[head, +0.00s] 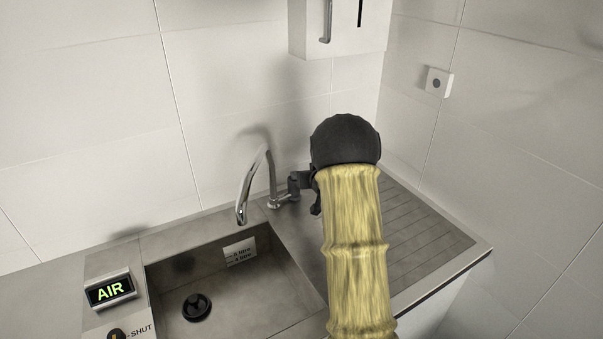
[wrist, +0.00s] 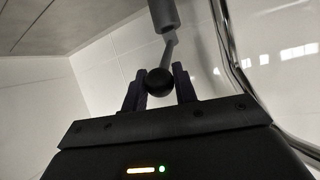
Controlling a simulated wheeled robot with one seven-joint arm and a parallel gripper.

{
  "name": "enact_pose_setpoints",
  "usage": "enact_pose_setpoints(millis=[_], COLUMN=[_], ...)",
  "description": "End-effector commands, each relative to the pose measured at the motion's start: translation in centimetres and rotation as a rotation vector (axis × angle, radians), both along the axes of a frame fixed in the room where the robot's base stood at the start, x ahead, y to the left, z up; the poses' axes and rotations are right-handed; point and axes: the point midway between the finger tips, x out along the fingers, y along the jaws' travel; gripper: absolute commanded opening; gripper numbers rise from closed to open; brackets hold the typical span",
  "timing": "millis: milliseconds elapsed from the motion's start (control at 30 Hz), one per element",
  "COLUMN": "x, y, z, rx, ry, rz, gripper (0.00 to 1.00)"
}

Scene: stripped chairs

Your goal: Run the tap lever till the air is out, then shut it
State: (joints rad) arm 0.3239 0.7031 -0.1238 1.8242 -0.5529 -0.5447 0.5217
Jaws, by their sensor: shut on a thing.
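The chrome tap (head: 257,180) stands at the back right of the sink, its curved spout over the basin. I see no water at its mouth. My gripper (head: 295,185) reaches the tap's right side; its fingers are small and partly hidden by my arm in the head view. In the wrist view my gripper (wrist: 159,78) is shut on the dark ball knob (wrist: 158,83) of the tap lever (wrist: 170,50), one finger on each side. The lever's thin rod runs up to a grey cylinder. A display (head: 109,291) left of the basin reads AIR in green.
The sink basin (head: 270,300) has a dark drain (head: 196,307) and a white label (head: 239,252). A dark knob (head: 117,335) marked SHUT is cut off at the bottom. A ribbed drainboard (head: 430,235) lies right; a white wall box (head: 345,30) hangs above.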

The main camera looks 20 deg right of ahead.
Motion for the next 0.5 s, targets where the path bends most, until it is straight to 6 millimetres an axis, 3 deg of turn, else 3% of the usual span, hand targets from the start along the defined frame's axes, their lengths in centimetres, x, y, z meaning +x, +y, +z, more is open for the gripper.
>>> enact_pose_setpoints(millis=[233,267,300,367,500], x=[0.09,0.08,0.08,0.08,0.06], y=[-0.06,-0.06,-0.06,-0.04,-0.01], z=[0.19,0.20,0.19,0.16,0.09], rx=[-0.001,-0.001,-0.001,-0.001,0.000], ry=[-0.006,-0.007,-0.006,-0.005,-0.004], rz=[0.000,-0.001,0.000,0.000,0.001], gripper=[0.00,0.30,0.38,0.48,0.48])
